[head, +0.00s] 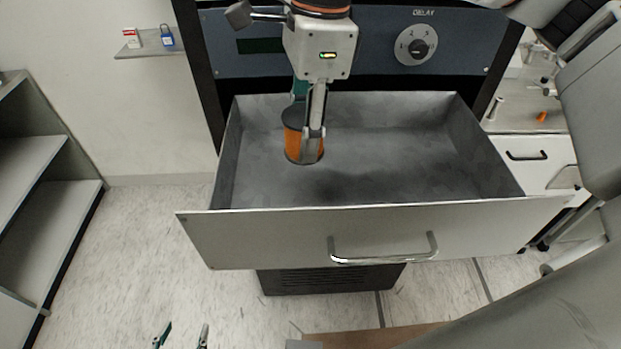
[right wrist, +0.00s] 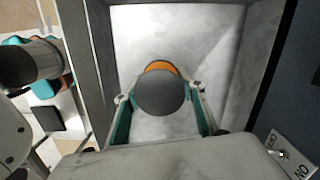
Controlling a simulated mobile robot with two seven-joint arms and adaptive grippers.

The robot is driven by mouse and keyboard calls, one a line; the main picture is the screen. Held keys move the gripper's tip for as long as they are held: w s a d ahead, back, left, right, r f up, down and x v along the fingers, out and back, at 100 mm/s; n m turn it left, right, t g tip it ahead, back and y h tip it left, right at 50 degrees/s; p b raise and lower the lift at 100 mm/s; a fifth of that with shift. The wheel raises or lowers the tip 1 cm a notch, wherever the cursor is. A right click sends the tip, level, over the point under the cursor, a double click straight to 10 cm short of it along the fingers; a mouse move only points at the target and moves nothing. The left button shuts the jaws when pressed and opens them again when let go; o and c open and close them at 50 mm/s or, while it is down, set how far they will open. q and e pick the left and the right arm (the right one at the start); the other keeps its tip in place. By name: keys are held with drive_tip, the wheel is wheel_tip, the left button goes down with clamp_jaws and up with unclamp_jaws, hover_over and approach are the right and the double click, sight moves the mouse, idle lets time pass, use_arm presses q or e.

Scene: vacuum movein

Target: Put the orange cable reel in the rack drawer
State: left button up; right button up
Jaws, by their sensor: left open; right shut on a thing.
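The orange cable reel (head: 292,143) has a dark grey top and is upright inside the open rack drawer (head: 400,235). My right gripper (head: 311,135) reaches down from above and is shut on the reel, toward the drawer's left side. I cannot tell whether the reel touches the drawer floor. In the right wrist view, the reel's round grey top (right wrist: 161,93) sits between the two fingers, with an orange edge behind it. My left gripper (head: 182,337) is open and empty at the bottom edge of the head view, in front of the drawer; only its fingertips show.
The drawer has a front handle (head: 383,257) and is otherwise empty, with free floor to the right. The dark rack panel (head: 370,60) with a dial stands behind it. A wall shelf (head: 150,52) holds a red-and-white box and a blue padlock. Grey shelving (head: 50,200) stands left.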

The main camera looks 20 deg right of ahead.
wheel_tip(320, 180, down, 12)
drive_tip(key=shift+r+p, duration=0.2)
drive_tip(key=shift+p, duration=0.25)
drive_tip(key=shift+f, duration=0.15)
drive_tip(key=o, duration=1.2)
drive_tip(key=shift+o, duration=0.2)
